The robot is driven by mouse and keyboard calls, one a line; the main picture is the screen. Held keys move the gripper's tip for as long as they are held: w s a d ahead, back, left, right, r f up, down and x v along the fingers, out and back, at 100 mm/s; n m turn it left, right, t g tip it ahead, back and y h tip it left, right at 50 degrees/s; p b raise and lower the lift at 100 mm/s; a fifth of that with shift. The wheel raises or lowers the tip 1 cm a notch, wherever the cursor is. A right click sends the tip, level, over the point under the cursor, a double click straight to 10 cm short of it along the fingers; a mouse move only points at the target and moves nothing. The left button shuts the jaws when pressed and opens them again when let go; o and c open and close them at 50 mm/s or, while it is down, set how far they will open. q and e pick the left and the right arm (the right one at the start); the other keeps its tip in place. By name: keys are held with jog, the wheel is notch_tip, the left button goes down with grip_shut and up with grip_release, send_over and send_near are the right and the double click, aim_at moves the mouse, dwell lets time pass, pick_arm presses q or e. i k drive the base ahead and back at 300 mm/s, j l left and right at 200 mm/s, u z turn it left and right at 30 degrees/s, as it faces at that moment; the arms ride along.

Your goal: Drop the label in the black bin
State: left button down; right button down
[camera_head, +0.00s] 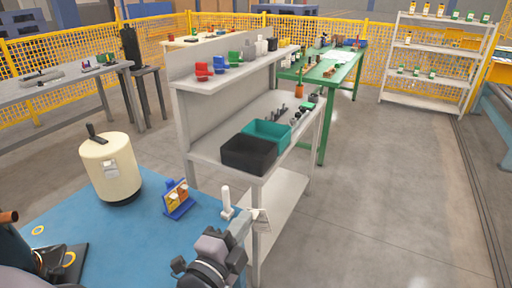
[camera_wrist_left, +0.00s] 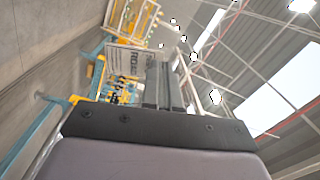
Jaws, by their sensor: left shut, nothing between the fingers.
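The black bin (camera_head: 242,162) stands on the middle shelf of the grey workbench, in front of a teal bin (camera_head: 283,125). My left gripper (camera_head: 246,222) is low in the head view, in front of and below the bin, by the blue table's corner. Its fingers (camera_wrist_left: 165,85) are together in the wrist view. My right gripper is out of view.
The blue table (camera_head: 120,232) carries a cream tank (camera_head: 110,170), a small blue stand (camera_head: 179,200) with yellow parts and a white upright piece (camera_head: 227,203). Small dark parts lie right of the bins. The grey bench (camera_head: 180,118) has a top shelf with red cups. Open floor lies right.

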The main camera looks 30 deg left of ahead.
aim_at(249, 154)
jog(key=i+l+u, duration=0.15)
jog(key=i+u, duration=0.25)
jog(key=i, duration=0.15)
jog(key=i+l+u, duration=0.25)
jog(key=i+u, duration=0.15)
jog(key=i+l+u, duration=0.4)
jog(key=i+l, duration=0.1)
jog(key=i, duration=0.1)
